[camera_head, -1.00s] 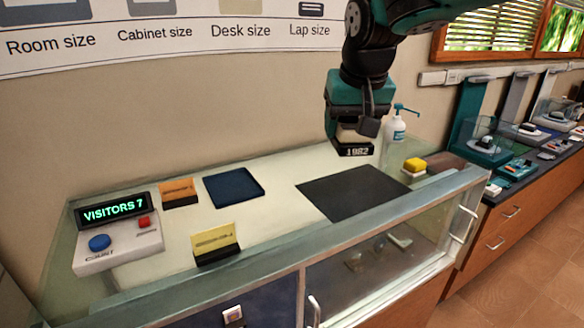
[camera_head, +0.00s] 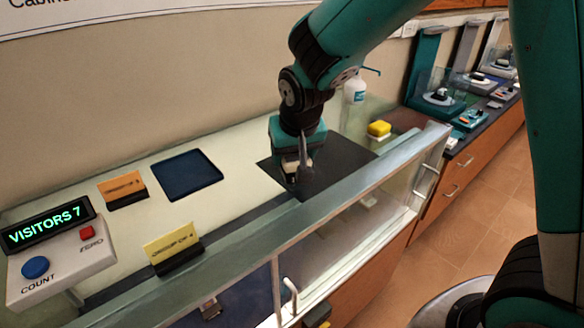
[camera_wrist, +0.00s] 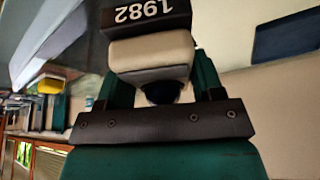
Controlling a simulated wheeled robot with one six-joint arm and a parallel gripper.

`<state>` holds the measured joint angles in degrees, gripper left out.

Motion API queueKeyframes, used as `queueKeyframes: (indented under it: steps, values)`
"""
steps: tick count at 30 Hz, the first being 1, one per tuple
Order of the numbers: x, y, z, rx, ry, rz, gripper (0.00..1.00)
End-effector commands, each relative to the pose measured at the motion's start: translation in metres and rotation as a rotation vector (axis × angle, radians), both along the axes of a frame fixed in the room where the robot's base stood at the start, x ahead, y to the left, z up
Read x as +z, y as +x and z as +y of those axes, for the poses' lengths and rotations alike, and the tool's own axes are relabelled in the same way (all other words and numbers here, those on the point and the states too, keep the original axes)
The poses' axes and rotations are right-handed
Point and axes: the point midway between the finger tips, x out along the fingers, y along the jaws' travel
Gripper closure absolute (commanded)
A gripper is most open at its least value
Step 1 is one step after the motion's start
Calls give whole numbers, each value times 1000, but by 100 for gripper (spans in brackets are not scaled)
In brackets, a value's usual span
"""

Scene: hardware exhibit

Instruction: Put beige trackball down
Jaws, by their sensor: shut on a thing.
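The beige trackball (camera_wrist: 150,53) shows in the wrist view between the fingers of my gripper (camera_wrist: 160,90), with its dark ball facing the palm. A black block marked 1982 (camera_wrist: 145,14) is against its far side. In the head view my gripper (camera_head: 297,172) is shut on the trackball and low over the left part of the black mat (camera_head: 345,160). The trackball is mostly hidden there by the gripper, and I cannot tell whether its base touches the mat.
A blue tray (camera_head: 187,174), an orange card (camera_head: 122,188) and a yellow card (camera_head: 172,247) stand left on the glass counter. The visitor counter box (camera_head: 62,262) is at far left. A yellow block (camera_head: 379,129) and a pump bottle (camera_head: 354,92) are at right.

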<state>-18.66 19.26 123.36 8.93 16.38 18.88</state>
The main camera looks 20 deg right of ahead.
Motion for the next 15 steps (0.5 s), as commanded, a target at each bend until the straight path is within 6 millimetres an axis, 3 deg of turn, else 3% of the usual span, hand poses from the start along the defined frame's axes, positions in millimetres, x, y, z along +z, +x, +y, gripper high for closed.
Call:
queueKeyframes:
  steps: [12, 15]
  values:
    - [-49, 0, -2, -3, -1, 2, 67]
    - [-53, 0, -2, -3, 0, -1, 67]
